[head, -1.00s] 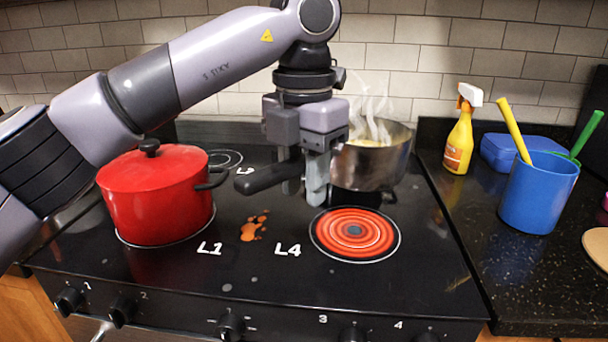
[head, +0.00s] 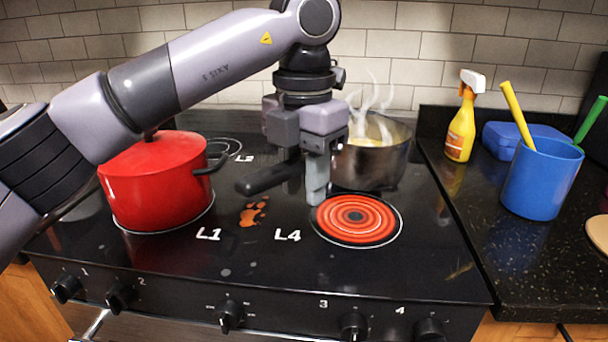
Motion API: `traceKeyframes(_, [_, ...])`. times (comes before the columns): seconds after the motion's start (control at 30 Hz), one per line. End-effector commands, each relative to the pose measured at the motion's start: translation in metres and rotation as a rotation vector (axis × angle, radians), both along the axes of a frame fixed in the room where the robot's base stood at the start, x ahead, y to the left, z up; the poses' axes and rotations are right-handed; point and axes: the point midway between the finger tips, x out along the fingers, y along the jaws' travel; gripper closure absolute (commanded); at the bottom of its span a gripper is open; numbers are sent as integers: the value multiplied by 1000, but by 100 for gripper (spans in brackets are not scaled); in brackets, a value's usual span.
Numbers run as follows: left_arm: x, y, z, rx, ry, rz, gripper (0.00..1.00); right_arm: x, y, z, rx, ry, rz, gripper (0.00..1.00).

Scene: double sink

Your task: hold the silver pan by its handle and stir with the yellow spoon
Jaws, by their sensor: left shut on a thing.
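The silver pan (head: 375,165) stands at the back right of the black stove, with steam rising and yellowish food inside. Its black handle (head: 262,180) points left and forward. My left gripper (head: 312,185) comes down from above and is shut on this handle, close to the pan; the fingers hide part of it. The yellow spoon (head: 517,115) leans in a blue holder (head: 542,182) on the right counter, its lower end hidden inside. My right gripper is not in view.
A red lidded pot (head: 155,185) stands on the left of the stove. The front burner (head: 356,219) glows red and is bare. An orange spill (head: 253,212) lies beside it. A yellow spray bottle (head: 461,125), a blue box (head: 500,140) and a green-handled utensil (head: 590,121) are on the right.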

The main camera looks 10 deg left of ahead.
Motion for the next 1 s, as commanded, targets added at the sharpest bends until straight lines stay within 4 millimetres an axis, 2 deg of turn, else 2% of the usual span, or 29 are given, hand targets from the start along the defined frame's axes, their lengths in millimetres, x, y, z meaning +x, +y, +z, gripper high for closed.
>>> traceKeyframes(1.0, [0, 0, -28, -3, -3, 0, 100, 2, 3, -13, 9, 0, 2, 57])
